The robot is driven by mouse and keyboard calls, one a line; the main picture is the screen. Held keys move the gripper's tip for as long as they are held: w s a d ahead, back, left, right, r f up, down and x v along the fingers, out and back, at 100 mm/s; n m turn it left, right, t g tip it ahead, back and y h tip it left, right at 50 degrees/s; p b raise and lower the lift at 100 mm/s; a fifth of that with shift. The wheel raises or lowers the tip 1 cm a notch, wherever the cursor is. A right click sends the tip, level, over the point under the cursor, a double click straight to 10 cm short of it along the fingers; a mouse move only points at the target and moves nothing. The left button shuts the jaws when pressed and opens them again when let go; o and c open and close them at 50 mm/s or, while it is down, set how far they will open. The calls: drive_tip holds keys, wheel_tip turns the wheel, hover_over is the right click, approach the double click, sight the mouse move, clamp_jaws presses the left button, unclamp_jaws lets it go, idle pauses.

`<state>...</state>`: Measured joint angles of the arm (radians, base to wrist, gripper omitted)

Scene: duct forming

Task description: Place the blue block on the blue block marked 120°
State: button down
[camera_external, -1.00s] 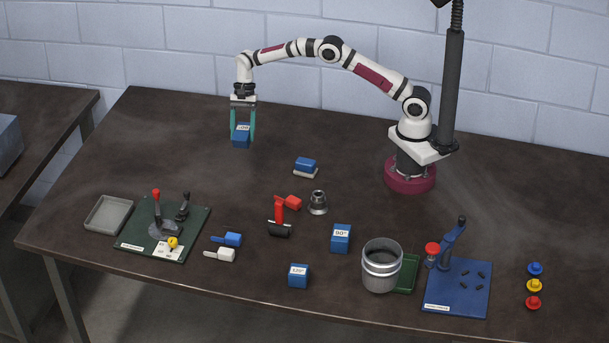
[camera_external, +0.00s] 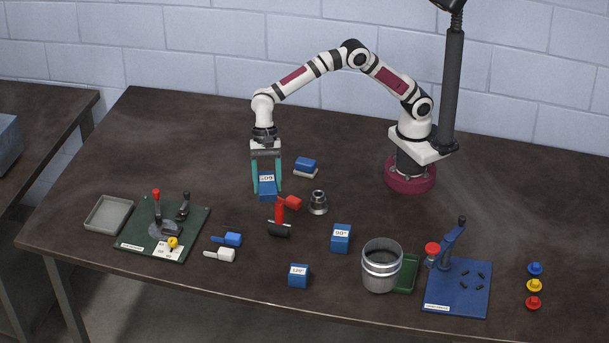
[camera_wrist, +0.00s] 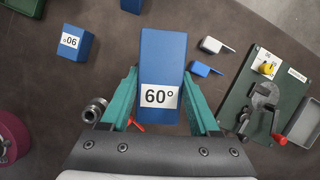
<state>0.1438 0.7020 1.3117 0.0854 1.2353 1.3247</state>
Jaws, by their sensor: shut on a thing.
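My gripper (camera_external: 266,180) is shut on a blue block (camera_external: 267,189), with one teal finger on each side. In the wrist view the held block (camera_wrist: 162,55) carries a white label reading 60°. It is held up above the table, behind the red-handled tool. The blue block marked 120° (camera_external: 298,277) stands on the table near the front edge, in front of my gripper and a little right. In the wrist view a plain blue piece (camera_wrist: 131,5) at the top edge appears to be this block; its label is not visible there.
A blue block marked 90° (camera_external: 341,240) stands right of the 120° block. A red-handled tool (camera_external: 281,213) and a metal fitting (camera_external: 318,203) lie near the held block. A metal can (camera_external: 381,268) stands at right, a green fixture board (camera_external: 150,243) at left.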

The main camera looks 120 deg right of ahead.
drive_tip(key=a, duration=1)
approach(300, 269)
drive_tip(key=shift+w+a+f+n, duration=0.15)
drive_tip(key=shift+w+a, duration=0.05)
drive_tip(key=shift+a, duration=0.2)
drive_tip(key=shift+w+a+f+n, duration=0.15)
drive_tip(key=shift+a+f, duration=0.05)
drive_tip(key=shift+a, duration=0.2)
drive_tip(key=shift+f, duration=1.95)
drive_tip(key=shift+f, duration=0.1)
drive_tip(key=shift+c, duration=0.6)
unclamp_jaws()
